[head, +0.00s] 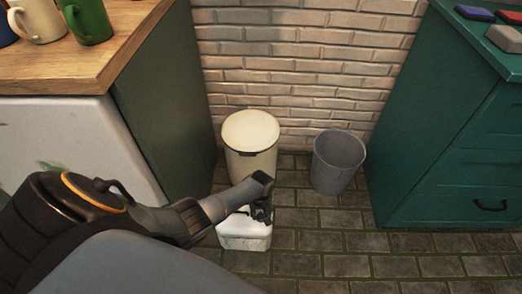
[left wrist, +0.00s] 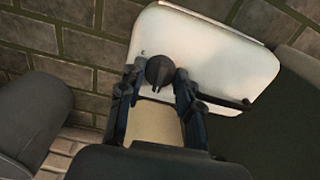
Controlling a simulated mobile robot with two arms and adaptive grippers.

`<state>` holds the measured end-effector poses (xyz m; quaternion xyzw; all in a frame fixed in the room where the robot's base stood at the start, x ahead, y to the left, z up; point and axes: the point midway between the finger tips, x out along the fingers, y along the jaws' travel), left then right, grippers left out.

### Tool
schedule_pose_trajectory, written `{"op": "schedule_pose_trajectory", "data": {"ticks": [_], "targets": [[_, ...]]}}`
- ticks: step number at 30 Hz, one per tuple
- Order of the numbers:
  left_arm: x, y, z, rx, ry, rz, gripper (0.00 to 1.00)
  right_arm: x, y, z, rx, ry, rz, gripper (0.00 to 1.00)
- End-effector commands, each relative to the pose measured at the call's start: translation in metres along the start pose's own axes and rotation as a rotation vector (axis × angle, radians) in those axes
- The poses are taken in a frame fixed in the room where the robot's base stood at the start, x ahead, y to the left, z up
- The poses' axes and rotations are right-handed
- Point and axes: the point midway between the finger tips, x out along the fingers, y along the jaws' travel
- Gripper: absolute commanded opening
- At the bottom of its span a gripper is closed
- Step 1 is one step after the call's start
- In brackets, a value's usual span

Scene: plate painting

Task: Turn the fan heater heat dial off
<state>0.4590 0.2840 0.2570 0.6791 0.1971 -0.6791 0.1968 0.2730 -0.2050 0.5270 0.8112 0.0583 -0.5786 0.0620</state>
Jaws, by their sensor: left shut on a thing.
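The fan heater (head: 245,237) is a small white box on the tiled floor, in front of the cream bin; its white top also fills the upper middle of the left wrist view (left wrist: 220,55). A round black dial (left wrist: 160,70) stands on that top. My left gripper (head: 262,212) is over the heater in the head view. In the left wrist view its two dark fingers (left wrist: 157,80) are on either side of the dial, shut on it. The dial's pointer and markings cannot be made out. In the head view the gripper hides the dial. My right gripper is not in view.
A cream bin (head: 251,135) stands right behind the heater, and a grey bin (head: 338,160) to its right. A green cabinet (head: 455,140) is at right, a wooden counter (head: 90,60) with mugs (head: 88,20) at left. The floor (head: 345,240) right of the heater is clear.

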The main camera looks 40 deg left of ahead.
Motion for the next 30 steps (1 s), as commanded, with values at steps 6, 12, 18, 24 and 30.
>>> {"op": "schedule_pose_trajectory", "data": {"ticks": [6, 12, 18, 24, 30], "targets": [[0.0, 0.0, 0.0, -0.003, -0.001, 0.0, 0.03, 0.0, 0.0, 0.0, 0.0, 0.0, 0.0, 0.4], [0.0, 0.0, 0.0, -0.002, -0.001, 0.001, 0.58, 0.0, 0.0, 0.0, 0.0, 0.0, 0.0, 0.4], [0.0, 0.0, 0.0, -0.001, 0.0, 0.0, 0.58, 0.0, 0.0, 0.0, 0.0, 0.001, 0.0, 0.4], [-0.003, 0.0, 0.0, 0.0, 0.0, 0.001, 0.58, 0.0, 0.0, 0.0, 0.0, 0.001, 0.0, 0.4], [-0.022, 0.0, -0.001, 0.0, 0.002, 0.002, 0.58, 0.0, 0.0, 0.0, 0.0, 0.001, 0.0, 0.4]]}}
